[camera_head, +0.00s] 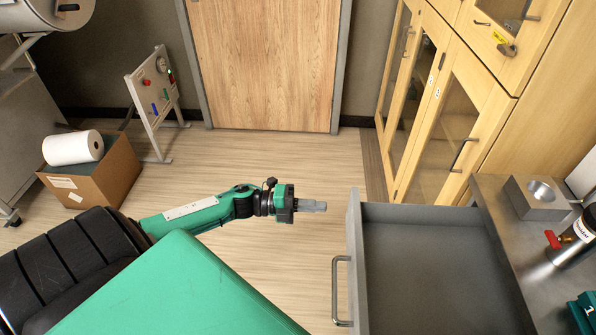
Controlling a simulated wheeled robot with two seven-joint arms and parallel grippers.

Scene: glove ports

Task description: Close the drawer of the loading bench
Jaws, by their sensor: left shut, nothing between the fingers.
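The drawer (430,285) of the loading bench (492,192) is pulled open to the left, and its grey inside is empty where I see it. Its front panel (354,236) carries a metal bar handle (336,290) facing left. My left gripper (322,206) is shut and empty. In the picture it is to the left of the drawer front, above the handle, with its fingertips pointing right and a gap between them and the panel. My right gripper is not in view.
Wooden cabinets (445,110) stand behind. A cardboard box (95,175) with a white roll and a panel stand (155,95) are at left. The floor (290,160) between is clear.

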